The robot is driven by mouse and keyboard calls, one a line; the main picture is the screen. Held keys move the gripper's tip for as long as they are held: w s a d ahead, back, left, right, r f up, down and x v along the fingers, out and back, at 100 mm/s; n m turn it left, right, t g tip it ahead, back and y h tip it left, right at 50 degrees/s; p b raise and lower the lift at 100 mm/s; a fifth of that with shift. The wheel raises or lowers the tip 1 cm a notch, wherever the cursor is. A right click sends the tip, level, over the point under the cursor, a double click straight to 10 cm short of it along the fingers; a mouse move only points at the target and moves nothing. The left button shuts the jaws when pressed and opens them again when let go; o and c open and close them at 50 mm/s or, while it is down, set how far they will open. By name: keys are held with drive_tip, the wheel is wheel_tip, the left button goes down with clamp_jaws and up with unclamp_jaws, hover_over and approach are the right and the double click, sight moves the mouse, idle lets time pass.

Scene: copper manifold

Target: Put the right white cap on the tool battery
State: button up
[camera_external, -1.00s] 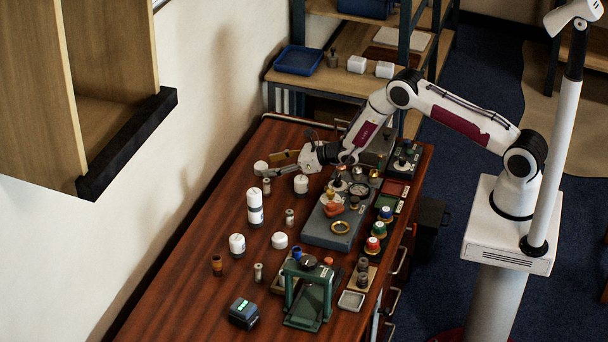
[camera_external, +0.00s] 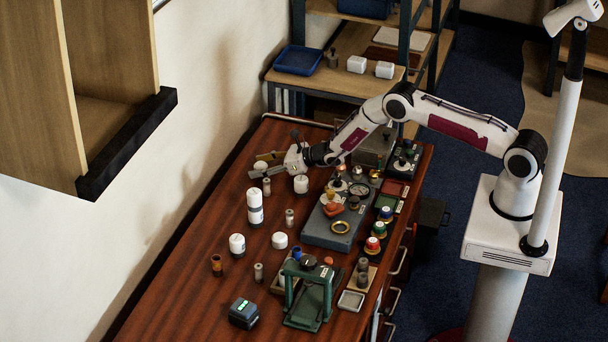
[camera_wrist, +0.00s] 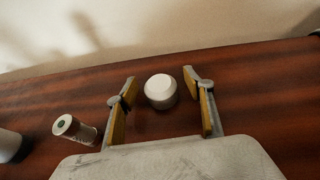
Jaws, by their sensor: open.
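My gripper (camera_external: 259,164) is open at the far left back of the table, with its two fingers on either side of a white cap (camera_external: 260,166). The wrist view shows this round white cap (camera_wrist: 160,89) between the yellow-lined fingers (camera_wrist: 160,80), with a gap on both sides. Another white cap (camera_external: 280,240) lies on the table further forward. White-topped cylinders (camera_external: 301,184), (camera_external: 255,207) and (camera_external: 237,245) stand nearby. A dark block with a green-lit face, apparently the tool battery (camera_external: 243,313), sits at the front left.
A small metal cylinder (camera_external: 267,187) stands close to the gripper; a similar one (camera_wrist: 75,129) shows in the wrist view. A grey fixture (camera_external: 320,235), a green press frame (camera_external: 309,295) and several knobs crowd the right side. The left table strip is mostly clear.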

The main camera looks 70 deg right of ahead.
sight(261, 164)
idle(0.3)
drive_tip(key=c, duration=1.1)
drive_tip(key=shift+r, duration=0.15)
drive_tip(key=shift+r, duration=4.85)
